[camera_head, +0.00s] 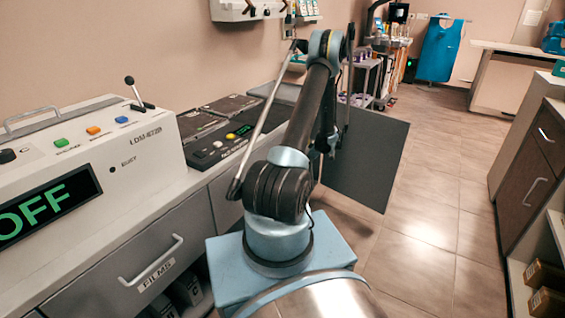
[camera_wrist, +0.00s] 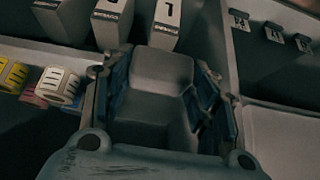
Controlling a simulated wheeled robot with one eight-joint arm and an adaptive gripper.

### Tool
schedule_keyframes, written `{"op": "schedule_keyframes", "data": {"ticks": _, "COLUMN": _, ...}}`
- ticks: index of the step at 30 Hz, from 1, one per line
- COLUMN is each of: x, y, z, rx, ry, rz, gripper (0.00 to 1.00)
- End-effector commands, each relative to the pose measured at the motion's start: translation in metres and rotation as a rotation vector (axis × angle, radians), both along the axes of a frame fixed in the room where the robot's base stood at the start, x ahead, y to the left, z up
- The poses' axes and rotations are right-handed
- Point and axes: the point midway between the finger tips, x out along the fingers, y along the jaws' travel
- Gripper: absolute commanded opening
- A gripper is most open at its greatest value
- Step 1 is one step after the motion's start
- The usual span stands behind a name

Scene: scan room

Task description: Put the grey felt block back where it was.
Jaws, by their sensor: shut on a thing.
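A grey block (camera_wrist: 163,70) sits between the blue-padded fingers of my gripper (camera_wrist: 164,95) in the wrist view. The gripper is shut on it. Behind the block are white upright boxes with dark markings (camera_wrist: 112,22), in what looks like a compartmented drawer or tray. I cannot tell whether the block touches the floor below it. In the head view my arm reaches away over the edge of the counter, and the gripper and block are hidden behind it.
In the wrist view, yellow and white labelled pieces (camera_wrist: 60,86) lie at left. A pale divider (camera_wrist: 236,70) and several small tags (camera_wrist: 272,33) are at right. In the head view, a dark panel (camera_head: 368,160) stands out from the counter. The floor (camera_head: 430,230) right of it is clear.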

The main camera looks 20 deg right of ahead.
Motion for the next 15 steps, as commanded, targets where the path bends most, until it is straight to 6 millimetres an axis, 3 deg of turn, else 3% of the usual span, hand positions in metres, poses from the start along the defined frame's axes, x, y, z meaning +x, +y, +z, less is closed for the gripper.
{"op": "schedule_keyframes", "data": {"ticks": 9, "x": 0.054, "y": 0.044, "z": 0.0, "rx": -0.001, "ry": 0.001, "rz": 0.002, "gripper": 0.31}}
{"op": "schedule_keyframes", "data": {"ticks": 15, "x": 0.073, "y": 0.059, "z": 0.0, "rx": -0.001, "ry": -0.001, "rz": -0.002, "gripper": 0.31}}
